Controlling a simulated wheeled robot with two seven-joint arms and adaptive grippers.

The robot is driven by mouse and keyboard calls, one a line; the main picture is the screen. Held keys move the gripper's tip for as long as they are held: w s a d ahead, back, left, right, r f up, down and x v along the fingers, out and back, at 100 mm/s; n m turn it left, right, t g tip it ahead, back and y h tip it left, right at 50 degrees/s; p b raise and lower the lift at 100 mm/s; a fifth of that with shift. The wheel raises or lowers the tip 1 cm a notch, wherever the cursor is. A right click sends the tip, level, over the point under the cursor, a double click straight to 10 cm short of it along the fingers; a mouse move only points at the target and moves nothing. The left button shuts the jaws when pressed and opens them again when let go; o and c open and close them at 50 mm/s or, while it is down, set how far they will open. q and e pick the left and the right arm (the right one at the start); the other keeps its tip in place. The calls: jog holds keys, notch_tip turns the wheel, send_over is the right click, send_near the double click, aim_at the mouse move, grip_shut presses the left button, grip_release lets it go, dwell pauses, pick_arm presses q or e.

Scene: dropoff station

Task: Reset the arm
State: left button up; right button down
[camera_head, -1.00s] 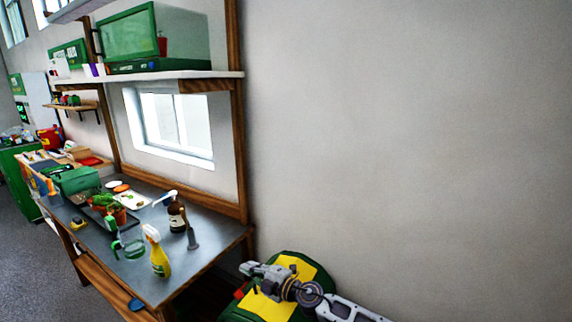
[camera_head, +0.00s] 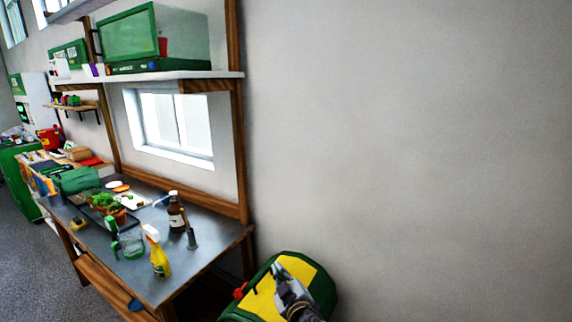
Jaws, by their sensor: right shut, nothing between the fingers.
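My right gripper (camera_head: 284,281) shows at the bottom of the head view, at the end of my grey right arm. It is shut and empty. In the picture it overlaps the yellow top of a green and yellow bin (camera_head: 323,287); I cannot tell whether it touches it. Most of the right arm is below the picture's edge. My left gripper is not in view.
A workbench (camera_head: 205,254) on the left holds a yellow spray bottle (camera_head: 158,257), a brown bottle (camera_head: 176,215) and a potted plant (camera_head: 109,206). A shelf (camera_head: 150,77) with a green case is above it. A bare wall (camera_head: 410,150) fills the right.

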jog(key=s+d+f+m+g+h, duration=0.3)
jog(key=s+d+f, duration=0.25)
jog(key=d, duration=0.25)
jog(key=s+d+f+m+g+h, duration=0.2)
jog(key=s+d+f+m+g, duration=0.15)
jog(key=s+d, duration=0.3)
jog(key=s+d+f+m+g, duration=0.1)
jog(key=s+d+f+g, duration=0.15)
jog(key=s+d, duration=0.45)
jog(key=s+d+f+m+g, duration=0.1)
jog(key=s+d+f+g, duration=0.15)
jog(key=s, duration=0.85)
notch_tip(320, 180, down, 32)
jog(key=s+f+g, duration=0.1)
jog(key=s+g, duration=0.1)
jog(key=s+d+f, duration=0.2)
jog(key=s+f, duration=0.8)
jog(key=s, duration=0.1)
jog(key=s+d+f+g, duration=0.1)
jog(key=s+d+f, duration=0.1)
jog(key=s+f, duration=0.7)
jog(key=s, duration=0.2)
jog(key=shift+s+f, duration=0.35)
jog(key=shift+f, duration=0.05)
jog(key=shift+a, duration=0.1)
